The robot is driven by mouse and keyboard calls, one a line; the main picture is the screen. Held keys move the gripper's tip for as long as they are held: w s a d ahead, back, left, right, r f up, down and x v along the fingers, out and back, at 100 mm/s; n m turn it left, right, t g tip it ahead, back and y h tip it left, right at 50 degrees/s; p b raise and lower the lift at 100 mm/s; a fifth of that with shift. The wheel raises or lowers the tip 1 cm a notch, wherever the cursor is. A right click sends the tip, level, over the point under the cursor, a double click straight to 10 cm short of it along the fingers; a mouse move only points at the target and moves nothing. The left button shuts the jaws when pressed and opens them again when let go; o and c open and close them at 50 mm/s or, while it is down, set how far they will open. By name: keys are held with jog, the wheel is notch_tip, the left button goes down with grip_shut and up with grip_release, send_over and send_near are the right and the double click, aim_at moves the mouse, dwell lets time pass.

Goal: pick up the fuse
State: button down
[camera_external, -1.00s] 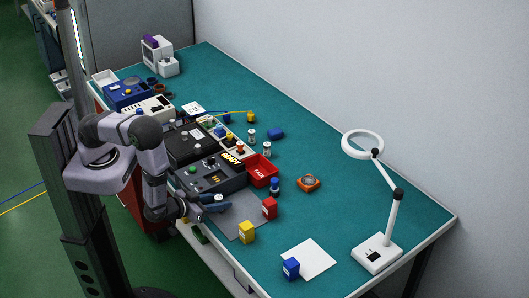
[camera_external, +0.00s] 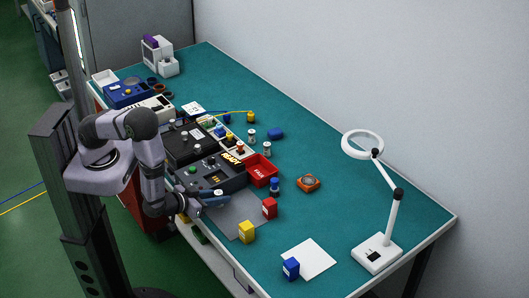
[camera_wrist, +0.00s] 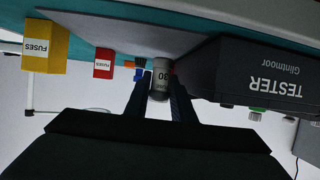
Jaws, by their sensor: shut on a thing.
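In the wrist view a grey, pale-topped cylindrical fuse (camera_wrist: 160,80) marked 30 stands between the two dark fingers of my gripper (camera_wrist: 160,95). The fingers are shut on its sides. In the external view my gripper (camera_external: 211,200) is beside the tester, above the grey mat (camera_external: 237,216). The fuse shows there only as a small pale spot (camera_external: 219,192) between the fingers.
The dark tester (camera_wrist: 265,75) is close beside my gripper. A yellow fuse box (camera_external: 247,232) and a red box (camera_external: 269,208) stand near the mat. A red bin (camera_external: 262,171) is behind.

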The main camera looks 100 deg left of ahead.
aim_at(217, 191)
jog(key=shift+r+b, duration=0.3)
jog(key=shift+r, duration=3.6)
jog(key=shift+a, duration=0.1)
jog(key=shift+s+a, duration=0.15)
jog(key=shift+s, duration=0.05)
jog(key=shift+s+a+r+n+g+y, duration=0.15)
jog(key=shift+a+n+g+y, duration=0.1)
jog(key=shift+n+g+y, duration=0.5)
jog(key=d+f, duration=0.1)
jog(key=d, duration=0.1)
jog(key=d+f, duration=0.1)
jog(key=f, duration=0.1)
jog(key=s+d+f, duration=0.1)
jog(key=d+f, duration=0.1)
jog(key=shift+d, duration=0.3)
jog(key=shift+d+f+t+h, duration=0.1)
jog(key=shift+d+t+h, duration=0.15)
jog(key=shift+d, duration=0.05)
